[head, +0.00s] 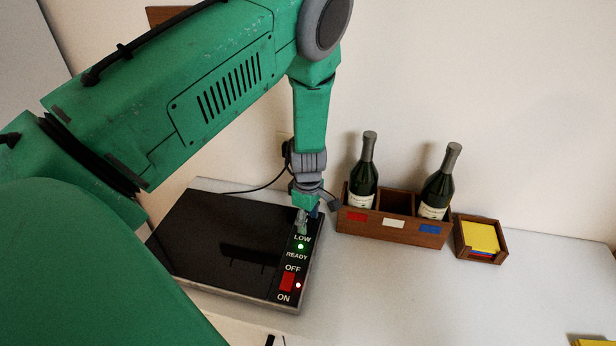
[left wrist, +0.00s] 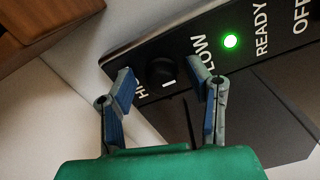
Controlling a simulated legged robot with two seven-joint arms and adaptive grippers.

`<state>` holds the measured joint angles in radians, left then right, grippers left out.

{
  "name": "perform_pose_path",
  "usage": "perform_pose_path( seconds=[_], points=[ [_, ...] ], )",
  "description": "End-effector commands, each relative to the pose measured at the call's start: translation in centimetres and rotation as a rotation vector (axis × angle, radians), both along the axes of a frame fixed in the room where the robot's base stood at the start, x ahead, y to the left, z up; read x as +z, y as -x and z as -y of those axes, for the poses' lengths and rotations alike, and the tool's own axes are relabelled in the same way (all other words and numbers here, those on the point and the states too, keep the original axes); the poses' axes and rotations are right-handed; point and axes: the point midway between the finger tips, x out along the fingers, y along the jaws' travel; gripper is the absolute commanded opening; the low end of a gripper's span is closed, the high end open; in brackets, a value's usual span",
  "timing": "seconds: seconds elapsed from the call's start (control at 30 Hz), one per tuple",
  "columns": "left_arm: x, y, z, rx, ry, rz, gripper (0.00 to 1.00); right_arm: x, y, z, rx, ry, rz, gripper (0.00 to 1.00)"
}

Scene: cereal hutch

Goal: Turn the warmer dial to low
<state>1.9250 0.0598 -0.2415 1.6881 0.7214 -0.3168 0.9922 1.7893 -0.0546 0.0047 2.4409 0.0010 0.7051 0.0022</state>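The warmer (head: 215,240) is a flat black plate with a control strip along its right side. Its dial (left wrist: 160,71) is a round black knob between the HIGH and LOW labels in the left wrist view, with a short white mark at its lower edge. The LOW label (head: 302,238) shows in the head view, where my gripper hides the dial. My left gripper (left wrist: 164,80) is open, one finger on each side of the dial; I cannot tell whether they touch it. It points down at the strip's far end in the head view (head: 302,217). My right gripper is out of view.
A green READY light (head: 300,246) is lit. A wooden crate (head: 390,228) with two bottles and a note holder (head: 481,252) stand to the right.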

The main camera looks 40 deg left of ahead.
Motion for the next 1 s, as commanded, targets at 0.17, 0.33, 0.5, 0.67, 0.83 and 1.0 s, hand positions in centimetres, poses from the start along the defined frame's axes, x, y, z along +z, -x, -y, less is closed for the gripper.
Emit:
perform_pose_path(
  seconds=[0.17,0.33,0.5,0.67,0.83,1.0],
  points=[
    [0.1,0.1,-0.1,0.0,-0.001,0.001,0.45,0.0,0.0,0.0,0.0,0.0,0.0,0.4],
    [0.7,0.0,-0.1,-0.001,-0.001,0.002,0.45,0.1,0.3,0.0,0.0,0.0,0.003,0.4],
    [3.6,-0.1,-0.1,-0.001,-0.002,0.004,0.45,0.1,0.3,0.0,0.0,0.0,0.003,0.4],
    [7.1,-0.2,-0.1,-0.002,-0.002,0.004,0.45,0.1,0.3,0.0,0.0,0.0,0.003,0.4],
    [10.1,-0.2,-0.1,-0.002,-0.001,0.001,0.45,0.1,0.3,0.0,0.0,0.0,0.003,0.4],
    [11.5,-0.2,-0.2,0.0,-0.001,-0.001,0.45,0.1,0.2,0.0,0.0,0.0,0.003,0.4]
  ],
)
